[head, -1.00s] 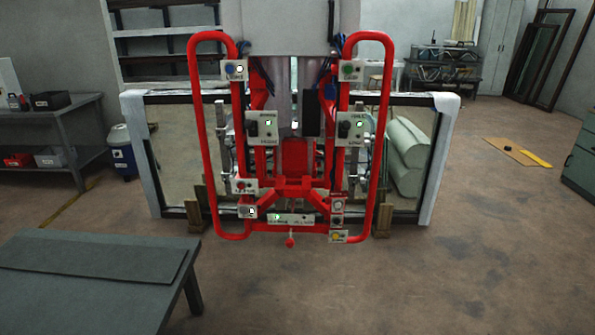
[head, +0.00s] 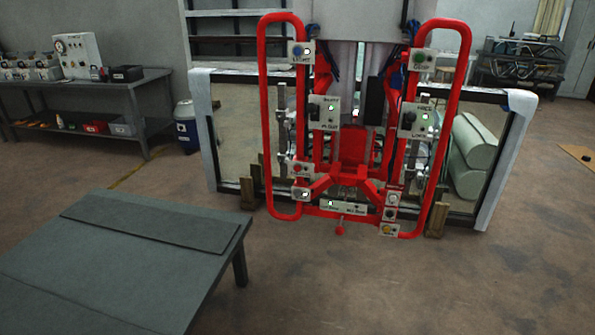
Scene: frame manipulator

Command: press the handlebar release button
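The red manipulator frame (head: 352,150) stands in the middle right of the head view, with a tall looped handlebar on each side. The left handlebar (head: 263,120) has a small box with a blue button (head: 298,50) near its top. The right handlebar (head: 455,100) has a box with a green button (head: 421,57) near its top. Lower boxes carry a red button (head: 299,169), a yellow button (head: 388,230) and small dark knobs. The labels are too small to read surely, so I cannot tell which is the release button. Neither gripper is in view.
A grey table (head: 120,250) fills the lower left. A workbench (head: 90,100) with bins stands at the back left, beside a blue-and-white bin (head: 186,125). A large framed pane (head: 490,165) stands behind the manipulator. The floor (head: 400,290) in front and to the right is clear.

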